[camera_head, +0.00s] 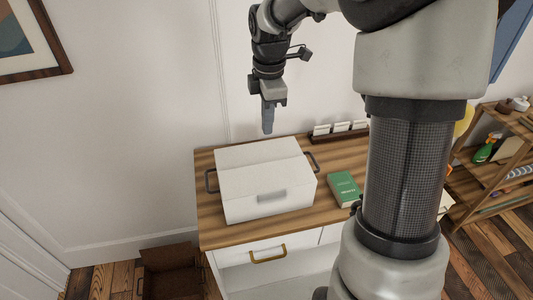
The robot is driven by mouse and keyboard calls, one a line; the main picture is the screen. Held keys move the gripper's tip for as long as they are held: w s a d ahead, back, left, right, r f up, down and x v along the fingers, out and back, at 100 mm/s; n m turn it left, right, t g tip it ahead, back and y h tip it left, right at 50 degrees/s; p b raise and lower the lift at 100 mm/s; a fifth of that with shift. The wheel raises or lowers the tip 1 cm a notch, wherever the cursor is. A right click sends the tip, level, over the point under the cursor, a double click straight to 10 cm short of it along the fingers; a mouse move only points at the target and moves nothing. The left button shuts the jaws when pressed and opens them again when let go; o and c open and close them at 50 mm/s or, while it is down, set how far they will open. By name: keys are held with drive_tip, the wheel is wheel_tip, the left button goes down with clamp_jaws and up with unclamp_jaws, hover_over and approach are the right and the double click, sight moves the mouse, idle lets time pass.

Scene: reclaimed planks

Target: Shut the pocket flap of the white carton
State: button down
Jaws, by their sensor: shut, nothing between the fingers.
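The white carton (266,201) stands on a wooden-topped cabinet. Its top looks covered by white panels (258,152), with a crease or seam running across them. A pale grey patch or tab shows on the front part. Dark handles stick out at its left and right sides. I cannot tell from this view how far the pocket flap is tucked in. My gripper (268,130) points down above the back right part of the carton, shut and empty. It appears apart from the carton, though the depth is hard to judge.
A green book (343,189) lies right of the carton on the wooden top (225,236). A dark rack with white cards (340,133) stands behind. An open brown box (172,270) is on the floor at left. A wooden shelf (490,165) stands at right. My arm hides part of the cabinet.

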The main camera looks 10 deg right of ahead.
drive_tip(key=shift+f, duration=0.1)
drive_tip(key=b, duration=0.1)
approach(266, 167)
drive_tip(key=f, duration=0.5)
drive_tip(key=shift+w+f, duration=0.2)
drive_tip(key=shift+w, duration=0.1)
drive_tip(key=shift+f, duration=0.5)
